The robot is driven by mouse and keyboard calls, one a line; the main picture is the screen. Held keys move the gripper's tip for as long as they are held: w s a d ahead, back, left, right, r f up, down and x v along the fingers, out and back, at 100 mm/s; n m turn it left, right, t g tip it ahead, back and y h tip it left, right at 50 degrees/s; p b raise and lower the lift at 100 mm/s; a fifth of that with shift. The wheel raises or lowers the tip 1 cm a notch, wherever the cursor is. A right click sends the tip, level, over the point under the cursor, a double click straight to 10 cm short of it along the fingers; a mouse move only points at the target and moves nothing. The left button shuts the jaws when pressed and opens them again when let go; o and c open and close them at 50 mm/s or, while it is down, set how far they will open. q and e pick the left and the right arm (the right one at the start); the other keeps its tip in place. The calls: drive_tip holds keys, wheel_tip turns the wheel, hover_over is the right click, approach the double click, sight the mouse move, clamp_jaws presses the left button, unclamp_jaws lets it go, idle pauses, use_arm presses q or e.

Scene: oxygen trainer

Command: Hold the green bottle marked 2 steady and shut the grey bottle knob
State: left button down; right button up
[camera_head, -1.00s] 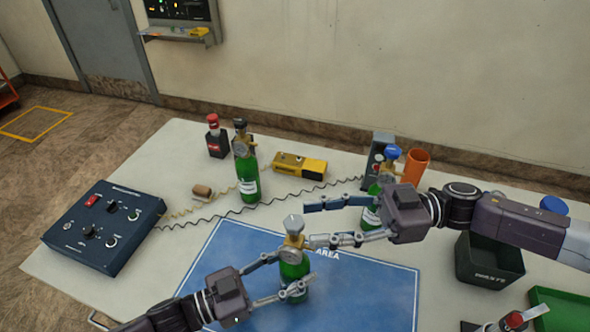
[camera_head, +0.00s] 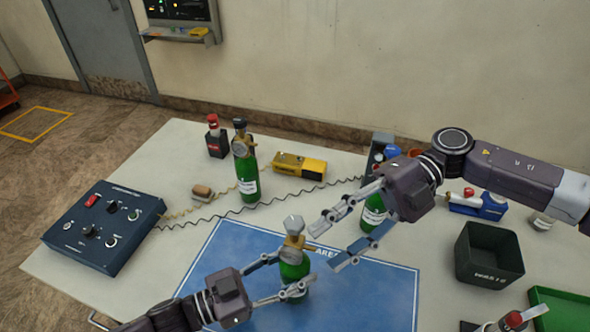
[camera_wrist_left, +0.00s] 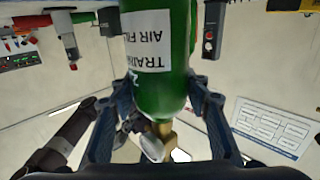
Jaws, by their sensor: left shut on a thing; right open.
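The green bottle (camera_head: 293,272) stands upright on the blue mat, with a brass valve and a grey knob (camera_head: 293,222) on top. My left gripper (camera_head: 284,275) is shut around its body. In the left wrist view the bottle (camera_wrist_left: 160,95) shows between the fingers with a white label. The grey knob (camera_wrist_left: 151,148) also shows there; the number is only partly visible. My right gripper (camera_head: 325,247) is open and empty, just right of the knob, fingers pointing left and down. I cannot tell how far the knob is turned.
Another green bottle (camera_head: 246,177) with a black knob stands behind. A blue-knobbed green bottle (camera_head: 375,214) is partly hidden by my right gripper. A dark control box (camera_head: 105,228) sits left, a yellow device (camera_head: 300,165) at the back, a dark bin (camera_head: 489,255) right.

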drive_tip(key=s+n+h, duration=0.1)
drive_tip(key=n+h, duration=0.2)
drive_tip(key=n, duration=0.3)
wheel_tip(320, 180, up, 10)
drive_tip(key=f+n+t+h, duration=0.1)
drive_tip(key=n+t+h, duration=0.8)
drive_tip(key=n, duration=1.9)
hover_over(300, 221)
drive_tip(key=g+h, duration=0.1)
drive_tip(key=shift+a+r, duration=0.5)
drive_tip(key=shift+r, duration=0.25)
